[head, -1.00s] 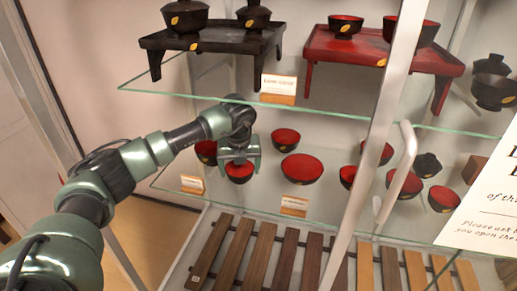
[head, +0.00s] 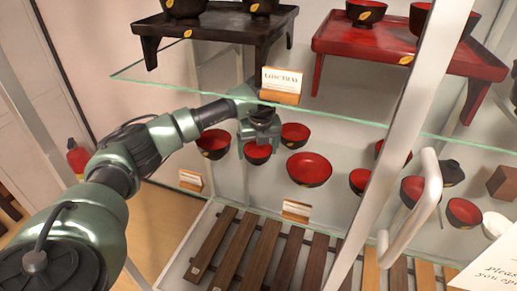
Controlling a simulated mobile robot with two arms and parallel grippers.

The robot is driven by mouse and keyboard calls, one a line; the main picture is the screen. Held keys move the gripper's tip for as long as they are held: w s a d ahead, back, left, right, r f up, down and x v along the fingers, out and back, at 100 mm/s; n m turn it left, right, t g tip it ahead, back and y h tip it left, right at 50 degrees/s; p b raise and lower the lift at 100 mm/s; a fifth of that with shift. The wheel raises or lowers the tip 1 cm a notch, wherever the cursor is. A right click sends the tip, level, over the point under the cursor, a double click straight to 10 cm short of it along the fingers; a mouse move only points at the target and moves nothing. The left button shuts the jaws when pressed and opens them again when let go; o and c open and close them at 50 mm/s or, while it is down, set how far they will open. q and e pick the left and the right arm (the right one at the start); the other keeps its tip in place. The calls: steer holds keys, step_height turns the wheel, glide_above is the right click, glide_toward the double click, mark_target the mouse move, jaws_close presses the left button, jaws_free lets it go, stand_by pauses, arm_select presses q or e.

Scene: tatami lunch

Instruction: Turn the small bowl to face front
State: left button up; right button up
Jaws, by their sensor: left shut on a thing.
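A small bowl (head: 257,154), black outside and red inside, is on the lower glass shelf of the cabinet. My left gripper (head: 257,143) is over it from above, shut on its rim. The gripper hides part of the bowl's back, and I see no leaf mark on the side facing me. I cannot tell whether the bowl touches the shelf. My right gripper is not in view.
Close by are a bowl at left (head: 213,144), a bowl behind (head: 295,136) and a wide bowl (head: 309,169). The upper glass shelf (head: 200,89) runs above my arm. A door handle (head: 413,207) and frame stand at right.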

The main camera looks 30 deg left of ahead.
arm_select(q)
steer(key=n+g, duration=0.1)
steer(key=n, duration=0.3)
steer(key=shift+y, duration=0.3)
steer(key=shift+n+g+p, duration=0.3)
steer(key=shift+n+p, duration=0.25)
steer(key=shift+n, duration=1.05)
steer(key=shift+f, duration=0.15)
steer(key=shift+f+b, duration=0.35)
steer(key=shift+f, duration=0.25)
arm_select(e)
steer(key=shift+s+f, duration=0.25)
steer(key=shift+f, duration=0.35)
arm_select(q)
steer(key=shift+f, duration=0.15)
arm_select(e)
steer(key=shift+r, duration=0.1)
arm_select(q)
steer(key=o, duration=1.3)
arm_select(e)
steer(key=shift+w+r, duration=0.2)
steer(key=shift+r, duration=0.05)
